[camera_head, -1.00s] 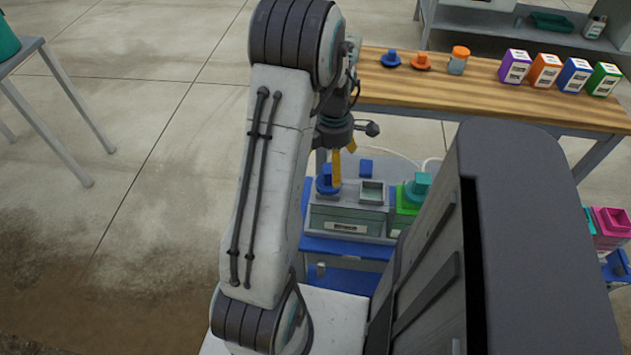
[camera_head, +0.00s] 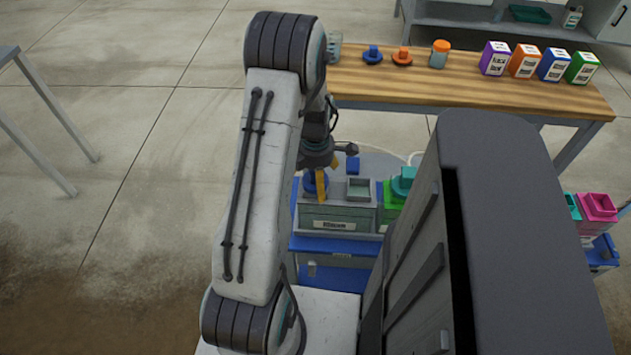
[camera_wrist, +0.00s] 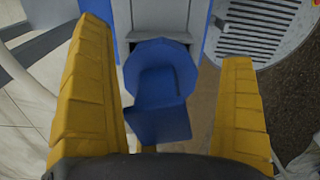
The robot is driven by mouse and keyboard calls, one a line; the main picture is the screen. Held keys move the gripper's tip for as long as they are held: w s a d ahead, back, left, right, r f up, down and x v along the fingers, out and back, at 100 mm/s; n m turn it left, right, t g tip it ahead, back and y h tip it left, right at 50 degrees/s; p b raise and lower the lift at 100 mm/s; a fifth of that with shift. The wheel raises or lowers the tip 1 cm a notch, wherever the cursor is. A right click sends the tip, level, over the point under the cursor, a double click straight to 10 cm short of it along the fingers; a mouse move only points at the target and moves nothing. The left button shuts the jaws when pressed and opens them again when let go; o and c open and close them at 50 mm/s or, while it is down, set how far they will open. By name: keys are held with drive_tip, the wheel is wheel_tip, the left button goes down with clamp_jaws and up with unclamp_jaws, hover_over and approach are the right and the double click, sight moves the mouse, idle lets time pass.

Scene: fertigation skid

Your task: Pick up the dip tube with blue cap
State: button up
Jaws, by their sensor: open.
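The blue cap (camera_head: 315,180) of the dip tube sits on the left part of a grey-green tank unit in the head view, partly hidden by my gripper (camera_head: 314,187). In the wrist view the blue cap (camera_wrist: 160,108), a round disc with a block-shaped top, lies between the two yellow fingers of my gripper (camera_wrist: 163,50). The fingers are spread with gaps on both sides of the cap. The tube below the cap is hidden.
A green unit with a teal top (camera_head: 402,184) stands right of the grey-green tank (camera_head: 335,222). A wooden bench (camera_head: 470,82) behind holds blue and orange caps, a jar and several coloured boxes.

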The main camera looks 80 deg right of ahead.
drive_tip(key=c, duration=1.4)
wheel_tip(320, 180, up, 11)
drive_tip(key=shift+r+p, duration=0.2)
drive_tip(key=shift+p, duration=0.75)
drive_tip(key=shift+r+m, duration=0.1)
drive_tip(key=shift+m, duration=0.3)
